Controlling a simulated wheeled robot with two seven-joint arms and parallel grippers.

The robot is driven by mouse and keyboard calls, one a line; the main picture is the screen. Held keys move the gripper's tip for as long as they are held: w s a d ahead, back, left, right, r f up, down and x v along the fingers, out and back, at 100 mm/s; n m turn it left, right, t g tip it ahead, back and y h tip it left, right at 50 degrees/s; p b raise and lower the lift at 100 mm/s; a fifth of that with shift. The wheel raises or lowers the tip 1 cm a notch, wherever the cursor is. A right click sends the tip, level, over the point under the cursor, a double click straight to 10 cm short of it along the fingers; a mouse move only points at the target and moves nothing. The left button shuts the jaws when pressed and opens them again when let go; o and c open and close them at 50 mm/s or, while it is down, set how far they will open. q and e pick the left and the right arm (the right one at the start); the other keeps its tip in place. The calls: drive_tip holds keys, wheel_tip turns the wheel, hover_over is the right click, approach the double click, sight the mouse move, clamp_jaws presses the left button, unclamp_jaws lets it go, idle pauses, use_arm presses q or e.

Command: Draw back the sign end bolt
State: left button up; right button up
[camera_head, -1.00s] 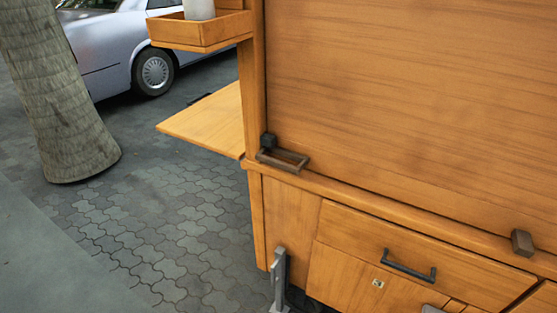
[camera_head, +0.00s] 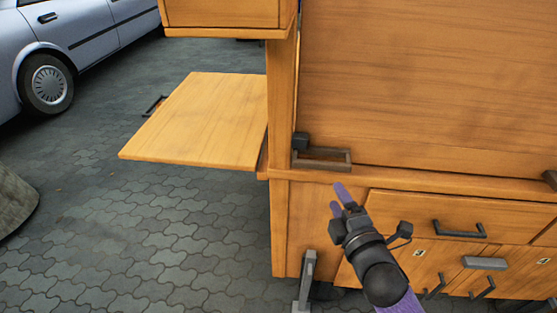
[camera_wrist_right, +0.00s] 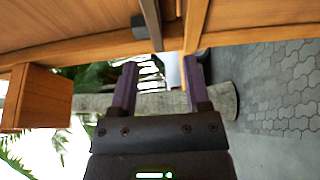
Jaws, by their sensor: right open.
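What looks like the sign end bolt (camera_head: 325,155) is a dark rectangular loop with a small black block at its left. It sits at the lower left corner of the big wooden panel (camera_head: 430,85), on the ledge. My right gripper (camera_head: 339,199) has purple fingers and is just below and in front of the loop, apart from it. In the right wrist view the gripper (camera_wrist_right: 161,66) is open, with nothing between its fingers; a dark bar and block (camera_wrist_right: 140,27) show beyond the tips. My left gripper is not in view.
A wooden side shelf (camera_head: 205,118) juts out left of the cabinet post (camera_head: 281,100). Drawers with dark handles (camera_head: 460,232) lie below the ledge, right of my arm. A grey metal leg (camera_head: 306,280) stands below.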

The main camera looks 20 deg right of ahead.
sight(322, 168)
drive_tip(key=w+b, duration=0.1)
drive_tip(key=w, duration=0.2)
drive_tip(key=w+d+b, duration=0.1)
drive_tip(key=w, duration=0.2)
drive_tip(key=w+b, duration=0.1)
drive_tip(key=w, duration=0.2)
drive_tip(key=shift+d+r, duration=0.2)
drive_tip(key=shift+d, duration=0.1)
drive_tip(key=shift+w, duration=0.25)
drive_tip(key=shift+w+r, duration=0.1)
drive_tip(key=shift+c, duration=0.6)
clamp_jaws()
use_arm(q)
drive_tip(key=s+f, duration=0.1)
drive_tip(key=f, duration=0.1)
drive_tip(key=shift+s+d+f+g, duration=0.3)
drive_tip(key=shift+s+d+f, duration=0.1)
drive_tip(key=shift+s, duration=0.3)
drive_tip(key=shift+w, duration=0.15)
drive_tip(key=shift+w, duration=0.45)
